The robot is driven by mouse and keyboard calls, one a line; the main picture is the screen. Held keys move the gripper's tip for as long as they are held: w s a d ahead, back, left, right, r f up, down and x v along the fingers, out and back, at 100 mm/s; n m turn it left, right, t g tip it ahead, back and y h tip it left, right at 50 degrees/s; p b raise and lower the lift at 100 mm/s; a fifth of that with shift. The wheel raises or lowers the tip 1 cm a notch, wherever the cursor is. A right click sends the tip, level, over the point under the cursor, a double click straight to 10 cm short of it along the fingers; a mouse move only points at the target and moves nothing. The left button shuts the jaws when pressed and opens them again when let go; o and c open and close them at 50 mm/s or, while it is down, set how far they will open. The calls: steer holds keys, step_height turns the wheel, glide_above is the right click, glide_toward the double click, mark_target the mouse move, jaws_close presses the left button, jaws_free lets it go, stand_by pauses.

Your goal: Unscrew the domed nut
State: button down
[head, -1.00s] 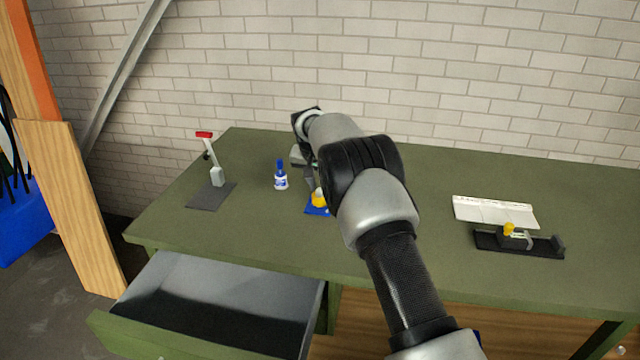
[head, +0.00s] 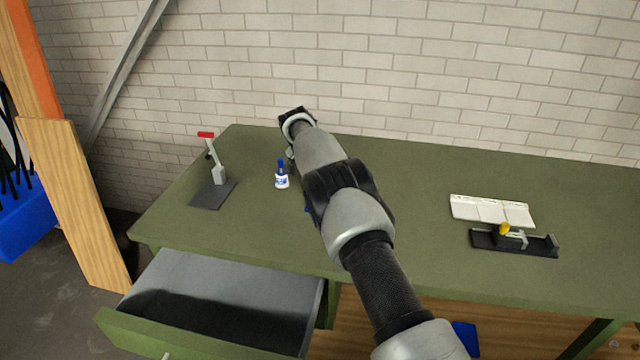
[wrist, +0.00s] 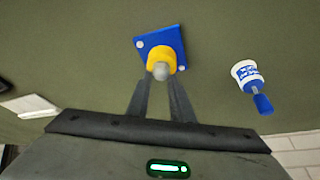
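In the wrist view, a yellow collar (wrist: 163,56) stands on a square blue plate (wrist: 147,41) with a small grey rounded piece (wrist: 161,71) at its near end. I take this grey piece to be the domed nut. The two dark fingers of my gripper (wrist: 161,79) point at it, one on each side. There is a gap between the fingers, and I cannot tell whether they touch the piece. In the head view my arm hides the nut and fingers; only a sliver of the blue plate (head: 307,209) shows.
A white and blue bottle (head: 281,181) stands on the green bench (head: 420,190), close left of my arm; it also shows in the wrist view (wrist: 247,76). A red-handled lever clamp (head: 215,175) is further left. A white tray (head: 490,211) and black fixture (head: 513,242) lie right. The drawer (head: 215,290) is open.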

steer(key=shift+f+n+b, duration=0.1)
steer(key=shift+n+b, duration=0.4)
steer(key=shift+b, duration=0.2)
steer(key=shift+n+y, duration=0.3)
steer(key=n+y+b, duration=0.1)
steer(key=n+b, duration=0.1)
steer(key=shift+d+n+t, duration=0.1)
steer(key=shift+n+t, duration=0.2)
steer(key=shift+n, duration=0.5)
steer(key=n+y, duration=0.1)
steer(key=n, duration=0.2)
steer(key=shift+y, duration=0.3)
steer(key=shift+n+y, duration=0.4)
steer(key=shift+n, duration=0.7)
